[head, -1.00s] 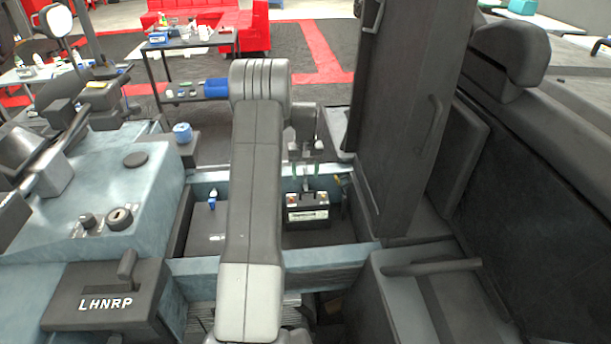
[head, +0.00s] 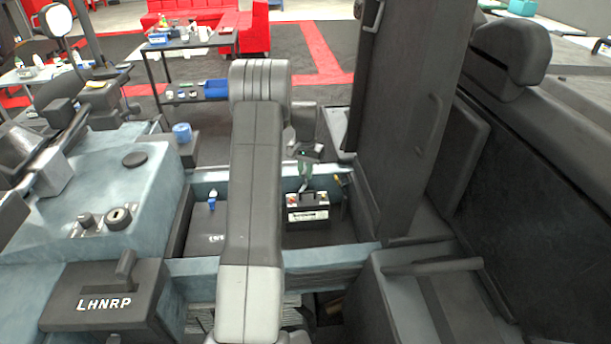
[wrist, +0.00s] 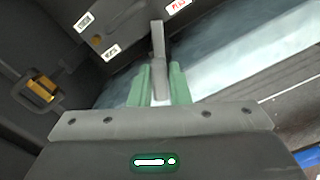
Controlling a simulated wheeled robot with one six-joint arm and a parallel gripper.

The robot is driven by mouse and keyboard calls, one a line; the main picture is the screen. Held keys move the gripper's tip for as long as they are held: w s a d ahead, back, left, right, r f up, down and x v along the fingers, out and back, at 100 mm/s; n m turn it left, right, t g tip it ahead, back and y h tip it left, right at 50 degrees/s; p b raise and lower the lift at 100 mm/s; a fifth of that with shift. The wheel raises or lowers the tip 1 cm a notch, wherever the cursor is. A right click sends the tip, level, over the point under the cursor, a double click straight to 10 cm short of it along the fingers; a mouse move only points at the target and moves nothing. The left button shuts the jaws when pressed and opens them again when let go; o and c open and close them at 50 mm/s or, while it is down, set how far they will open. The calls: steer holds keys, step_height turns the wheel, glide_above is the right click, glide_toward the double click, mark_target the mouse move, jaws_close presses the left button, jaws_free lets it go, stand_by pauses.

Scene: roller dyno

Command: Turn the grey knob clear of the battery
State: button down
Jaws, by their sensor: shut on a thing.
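The grey knob (wrist: 157,45) shows in the wrist view as a narrow upright bar between the green fingertips of my gripper (wrist: 159,84). My gripper is shut on it. The knob's far end reaches to the edge of the dark battery (wrist: 125,22), and I cannot tell whether it still overlaps it. In the head view the battery (head: 307,212) sits in the open bay, with a white label on its front. My gripper (head: 305,178) is just behind and above the battery there; the knob is too small to make out.
The bay's pale blue rim (head: 325,256) surrounds the battery. A tall dark panel (head: 400,120) stands close on the right. A yellow-and-black part (wrist: 42,90) lies left of the fingers in the wrist view. A console with LHNRP lettering (head: 105,303) is at the left.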

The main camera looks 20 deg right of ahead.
steer(key=m, duration=0.5)
steer(key=shift+m, duration=1)
steer(key=m, duration=0.4)
steer(key=shift+m+b, duration=0.3)
steer(key=shift+b, duration=0.05)
steer(key=shift+m, duration=0.7)
steer(key=c, duration=0.8)
jaws_free()
steer(key=shift+c, duration=0.2)
